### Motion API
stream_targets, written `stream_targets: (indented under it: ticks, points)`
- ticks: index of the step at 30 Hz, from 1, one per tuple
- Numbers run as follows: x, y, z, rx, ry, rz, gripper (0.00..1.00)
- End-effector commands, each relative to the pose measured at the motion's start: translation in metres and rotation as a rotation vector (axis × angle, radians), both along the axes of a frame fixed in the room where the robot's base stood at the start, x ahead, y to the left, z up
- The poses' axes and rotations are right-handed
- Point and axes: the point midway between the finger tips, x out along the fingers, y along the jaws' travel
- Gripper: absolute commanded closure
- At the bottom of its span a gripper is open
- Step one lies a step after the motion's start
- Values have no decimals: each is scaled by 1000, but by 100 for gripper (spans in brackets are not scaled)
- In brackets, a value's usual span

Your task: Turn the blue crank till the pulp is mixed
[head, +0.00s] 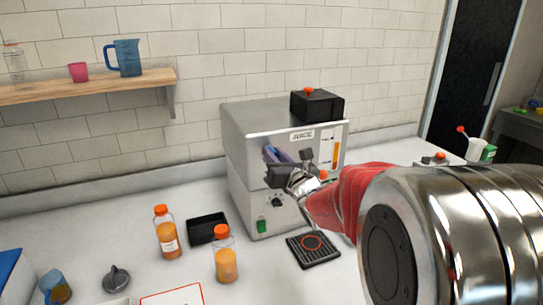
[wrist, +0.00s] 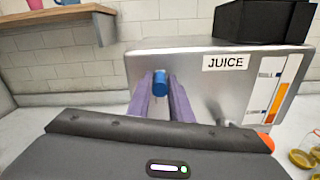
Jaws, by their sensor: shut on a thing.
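The silver juicer (head: 248,118) with a JUICE label stands on the counter against the tiled wall; its front also shows in the wrist view (wrist: 195,65). My gripper (head: 272,154) is at the juicer's front. In the wrist view its two purple fingers are on either side of the blue crank's knob (wrist: 160,77) and shut on it. The rest of the crank is hidden by the fingers and gripper body. A gauge (head: 336,149) with an orange column is on the juicer's right front.
Two orange juice bottles (head: 166,234) (head: 226,258) and a black tray (head: 207,228) stand left of the juicer. A black drip mat (head: 314,250) lies before it. A black box (head: 317,105) sits on top. A wooden shelf (head: 90,86) holds a blue jug (head: 124,58).

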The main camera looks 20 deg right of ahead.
Motion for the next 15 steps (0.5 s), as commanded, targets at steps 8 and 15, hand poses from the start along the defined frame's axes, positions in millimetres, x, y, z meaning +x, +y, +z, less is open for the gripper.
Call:
stream_targets:
  ticks: [8, 15]
  points:
    - [0, 2, -1, 2, 3, 3, 100]
    - [0, 1, -2, 13, 4, 3, 100]
